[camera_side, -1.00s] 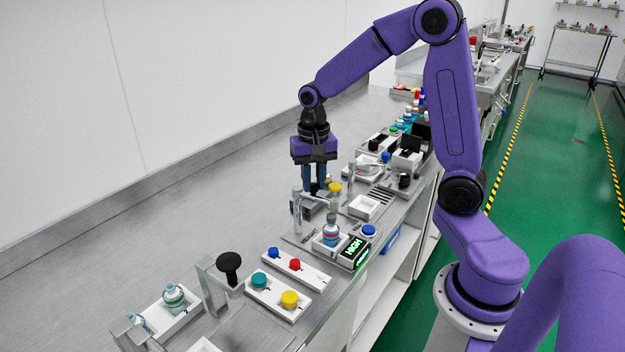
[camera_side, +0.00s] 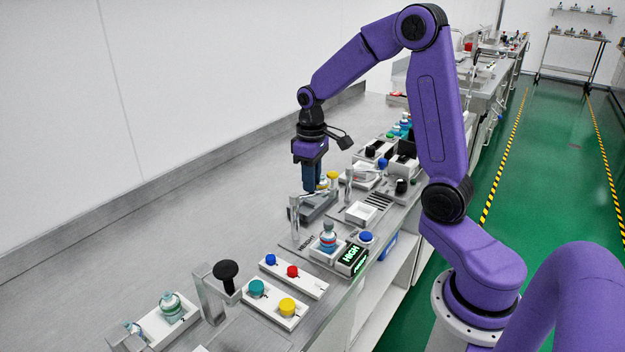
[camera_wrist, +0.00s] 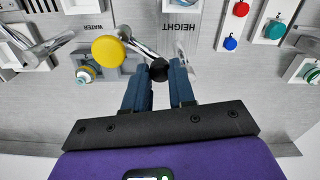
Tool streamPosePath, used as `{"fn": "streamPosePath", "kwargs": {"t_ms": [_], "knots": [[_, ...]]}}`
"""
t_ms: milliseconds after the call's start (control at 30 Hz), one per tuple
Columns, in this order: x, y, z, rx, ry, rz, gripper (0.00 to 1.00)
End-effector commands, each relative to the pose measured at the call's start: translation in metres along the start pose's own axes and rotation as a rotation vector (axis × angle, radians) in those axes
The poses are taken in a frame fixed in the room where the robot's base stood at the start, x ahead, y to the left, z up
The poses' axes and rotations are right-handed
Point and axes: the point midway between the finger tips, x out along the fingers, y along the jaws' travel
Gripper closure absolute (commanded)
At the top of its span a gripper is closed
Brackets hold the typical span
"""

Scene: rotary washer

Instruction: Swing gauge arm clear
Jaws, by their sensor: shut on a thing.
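The height gauge's silver post (camera_side: 295,217) stands beside the bottle (camera_side: 328,240), which sits upright in its white tray. No arm crosses above this bottle in the side view. My gripper (camera_side: 312,191) points down just behind the post. In the wrist view, my gripper (camera_wrist: 162,70) is shut on a black knob (camera_wrist: 159,70), which I take to be the gauge arm's handle. The HEIGHT label (camera_wrist: 180,28) is above it. The fingers hide part of the hold, and in the side view the arm's link to the post is hard to make out.
A yellow knob (camera_wrist: 108,49) and a bottle (camera_wrist: 86,74) are close left of the fingers. The lit HIGH display (camera_side: 352,257) and blue button (camera_side: 366,237) are in front. A black-knobbed lever (camera_side: 226,272) stands nearer. The bench toward the wall is clear.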

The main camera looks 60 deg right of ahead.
Motion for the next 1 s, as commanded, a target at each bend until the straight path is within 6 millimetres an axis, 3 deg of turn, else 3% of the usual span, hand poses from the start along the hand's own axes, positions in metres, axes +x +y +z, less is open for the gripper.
{"fn": "streamPosePath", "kwargs": {"t_ms": [400,900,933,1000], "knots": [[-0.0015,0.0050,-0.0066,-0.159,0.004,0.002,1.00],[-0.0017,0.0056,-0.0079,-0.175,0.007,0.004,1.00],[-0.0018,0.0056,-0.0079,-0.175,0.008,0.004,0.66],[-0.0016,0.0055,-0.0077,-0.174,0.007,0.004,0.50]]}}
